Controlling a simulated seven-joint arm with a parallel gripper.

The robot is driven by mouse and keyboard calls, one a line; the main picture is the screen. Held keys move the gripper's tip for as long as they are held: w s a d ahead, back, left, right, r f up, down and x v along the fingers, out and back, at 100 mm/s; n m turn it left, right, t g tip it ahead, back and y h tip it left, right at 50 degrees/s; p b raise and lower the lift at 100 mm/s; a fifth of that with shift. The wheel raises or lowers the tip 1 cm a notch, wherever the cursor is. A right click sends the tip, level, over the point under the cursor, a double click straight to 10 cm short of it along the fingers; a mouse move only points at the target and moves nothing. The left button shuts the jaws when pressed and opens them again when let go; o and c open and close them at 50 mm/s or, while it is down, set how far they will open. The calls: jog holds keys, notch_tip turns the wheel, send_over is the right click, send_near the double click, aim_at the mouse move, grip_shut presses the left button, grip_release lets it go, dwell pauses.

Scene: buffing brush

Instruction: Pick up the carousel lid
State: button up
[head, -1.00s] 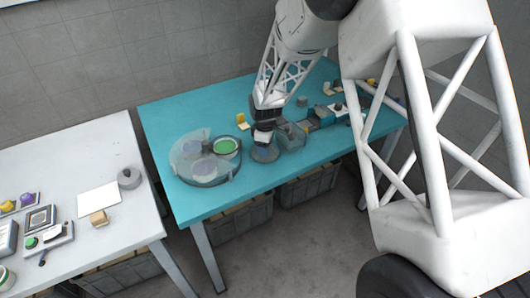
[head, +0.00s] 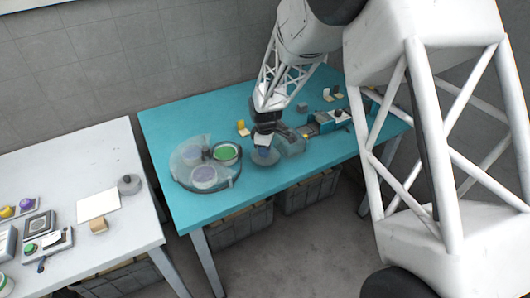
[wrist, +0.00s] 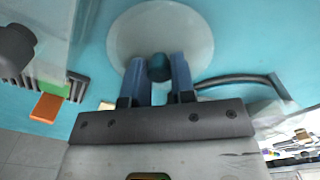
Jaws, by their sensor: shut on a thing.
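The carousel lid (wrist: 128,40) is a pale, see-through round disc with a dark teal knob (wrist: 159,67) at its middle. My gripper (wrist: 160,68) has its two blue fingers shut on the knob, one on each side. In the head view the lid (head: 265,159) is under my gripper (head: 264,149), right of the carousel. I cannot tell whether it touches the table. The carousel (head: 207,186) is a round, clear-walled holder with a green disc (head: 226,152) and purple discs (head: 203,174) in it.
The teal table (head: 300,172) has free room in front of the lid. A grey machine (head: 325,122) and small parts stand to the right; a yellow part (head: 242,127) is behind. A white table (head: 120,222) with several items is at left.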

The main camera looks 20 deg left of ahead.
notch_tip(320, 180, up, 2)
jog(key=shift+r, duration=0.2)
jog(key=s+d, duration=0.4)
jog(key=s, duration=0.3)
jog(key=s+d+r, duration=0.1)
jog(key=s+d, duration=0.2)
jog(key=s, duration=0.4)
jog(key=shift+d, duration=0.4)
jog(key=w+a+r, duration=0.2)
jog(key=w+a, duration=0.1)
jog(key=a, duration=0.4)
jog(key=w+a+r, duration=0.3)
jog(key=a, duration=0.4)
jog(key=w+a+r, duration=0.2)
jog(key=w+a, duration=0.1)
jog(key=a, duration=0.4)
jog(key=shift+w+a+r, duration=0.2)
jog(key=shift+a+r, duration=0.1)
jog(key=shift+r, duration=0.05)
jog(key=shift+f, duration=0.2)
